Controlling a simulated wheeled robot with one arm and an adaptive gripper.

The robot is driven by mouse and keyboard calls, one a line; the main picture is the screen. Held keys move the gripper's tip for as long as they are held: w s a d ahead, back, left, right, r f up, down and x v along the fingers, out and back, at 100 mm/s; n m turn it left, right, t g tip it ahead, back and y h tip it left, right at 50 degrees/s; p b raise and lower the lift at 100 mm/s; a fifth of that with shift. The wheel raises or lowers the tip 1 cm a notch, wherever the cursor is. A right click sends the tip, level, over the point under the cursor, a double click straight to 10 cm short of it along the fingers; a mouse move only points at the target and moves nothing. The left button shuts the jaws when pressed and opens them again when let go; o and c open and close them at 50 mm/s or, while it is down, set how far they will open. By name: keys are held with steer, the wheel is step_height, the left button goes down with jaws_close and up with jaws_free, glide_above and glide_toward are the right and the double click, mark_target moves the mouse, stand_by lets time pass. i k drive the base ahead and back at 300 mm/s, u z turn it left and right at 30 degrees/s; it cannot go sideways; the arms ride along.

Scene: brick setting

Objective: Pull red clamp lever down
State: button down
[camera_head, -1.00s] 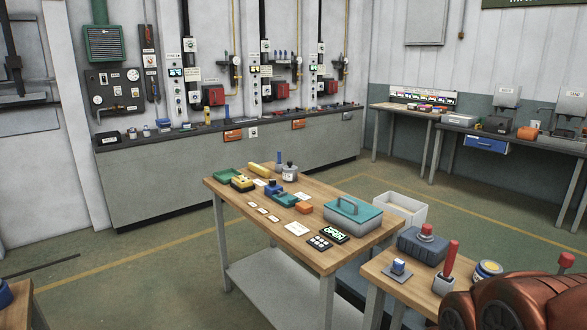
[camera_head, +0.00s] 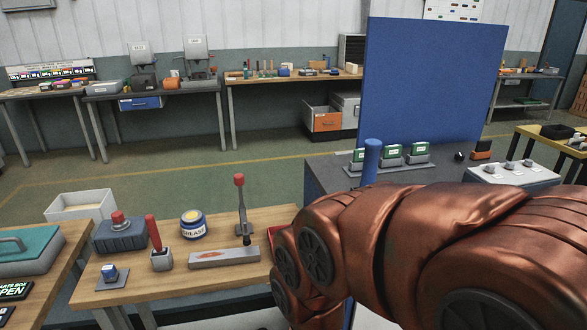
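A toggle clamp with a red-tipped upright lever (camera_head: 240,200) stands on a grey base plate (camera_head: 205,260) on the wooden table (camera_head: 135,293). Its lever points straight up. A second red lever (camera_head: 153,233) leans slightly in a small grey block to the left of the clamp. My copper-coloured arm covers the right end of the table, just right of the clamp. My gripper does not show, so its fingers and its distance from the lever are hidden.
A blue-grey box with a red knob (camera_head: 120,232), a grease tin (camera_head: 193,224) and a small blue switch (camera_head: 109,273) share the table. A green-lidded toolbox (camera_head: 25,250) stands at left. A tall blue panel (camera_head: 425,80) rises behind my arm. Open floor lies behind the table.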

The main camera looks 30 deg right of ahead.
mark_target(238, 179)
steer(key=z, duration=0.3)
steer(key=k, duration=1.35)
steer(key=u, duration=0.5)
steer(key=i, duration=0.5)
steer(key=u, duration=1)
steer(key=i, duration=1.3)
steer(key=z, duration=1.1)
steer(key=i, duration=0.45)
steer(key=z, duration=0.45)
